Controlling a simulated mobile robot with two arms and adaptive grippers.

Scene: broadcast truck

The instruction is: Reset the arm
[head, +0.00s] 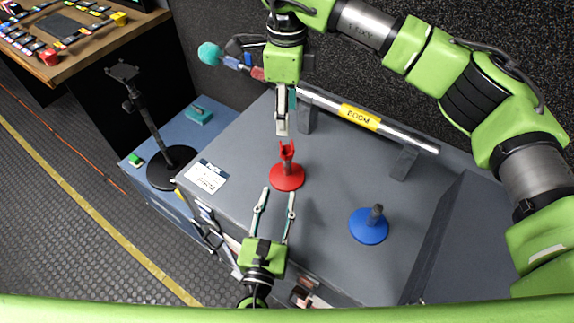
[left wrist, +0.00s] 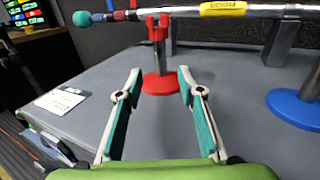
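My left gripper (head: 277,192) is open and empty at the bottom middle of the head view. Its spread fingers (left wrist: 160,80) frame the red stand (left wrist: 160,82) in the left wrist view, short of its base. The red stand (head: 287,178) has a round base and a forked top. My right gripper (head: 283,130) comes from above and points down just behind the red fork. Its fingers are seen edge-on, so their opening is unclear. The boom pole (head: 405,137), with a yellow label and teal ball end (head: 208,53), passes behind it; I cannot tell whether they touch.
A blue round stand (head: 369,226) is on the grey top (head: 330,190) to the right. A white card (head: 206,177) lies at the left. Grey brackets (head: 404,163) stand by the pole. A black stand (head: 171,166) and a desk (head: 95,45) are at the left.

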